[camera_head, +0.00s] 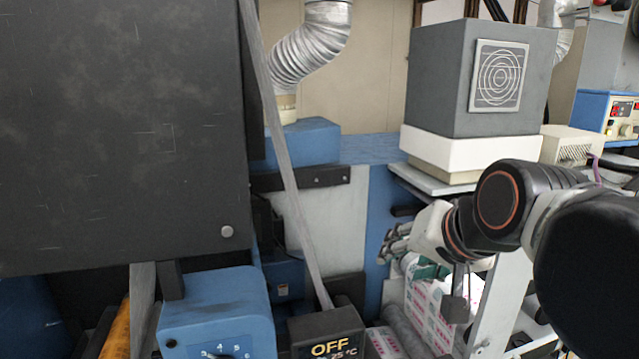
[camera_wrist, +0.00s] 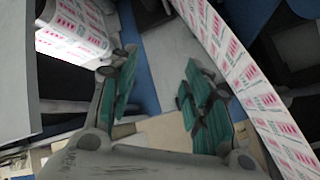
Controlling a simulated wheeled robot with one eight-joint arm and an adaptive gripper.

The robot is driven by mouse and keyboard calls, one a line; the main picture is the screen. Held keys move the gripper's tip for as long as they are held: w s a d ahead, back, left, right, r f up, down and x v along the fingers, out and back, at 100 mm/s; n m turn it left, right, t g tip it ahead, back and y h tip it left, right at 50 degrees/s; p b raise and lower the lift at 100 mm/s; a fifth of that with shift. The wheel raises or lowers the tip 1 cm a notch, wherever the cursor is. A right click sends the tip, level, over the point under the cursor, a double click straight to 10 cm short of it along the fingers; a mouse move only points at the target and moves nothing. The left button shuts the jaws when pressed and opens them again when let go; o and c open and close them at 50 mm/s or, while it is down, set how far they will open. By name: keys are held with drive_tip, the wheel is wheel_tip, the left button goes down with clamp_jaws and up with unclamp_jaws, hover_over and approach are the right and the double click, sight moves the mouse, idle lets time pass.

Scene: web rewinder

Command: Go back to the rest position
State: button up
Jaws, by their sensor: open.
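My gripper (camera_head: 408,252) is at the right of the head view, at the end of my black and white arm, pointing left over the machine near the printed web. In the wrist view my gripper (camera_wrist: 160,92) shows two green-padded fingers spread apart, with nothing between them. The white web with pink print (camera_wrist: 245,80) curves along the right of the wrist view, beside the right finger. A roll of the same print (camera_wrist: 75,28) shows at its upper left. In the head view the printed web (camera_head: 430,305) hangs below my gripper, partly hidden by my arm.
A large dark panel (camera_head: 115,130) fills the left of the head view. A grey bar (camera_head: 285,160) slants down to a box marked OFF (camera_head: 328,335). A blue dial box (camera_head: 215,315) stands beside it. A grey vented unit (camera_head: 435,80) stands behind my arm.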

drive_tip(key=s+d+f+n+b, duration=0.1)
drive_tip(key=s+d+f+b, duration=0.1)
drive_tip(key=f, duration=0.8)
drive_tip(key=s+d+f+n+g+h+b, duration=0.1)
drive_tip(key=s+f+b, duration=0.3)
drive_tip(key=f, duration=0.6)
drive_tip(key=s+d+f+n+g+h+b, duration=0.1)
drive_tip(key=s+d+f+n+b, duration=0.1)
drive_tip(key=f+b, duration=0.4)
wheel_tip(320, 180, down, 4)
drive_tip(key=shift+s+d+f, duration=0.25)
drive_tip(key=shift+s+d, duration=0.35)
drive_tip(key=shift+s, duration=0.3)
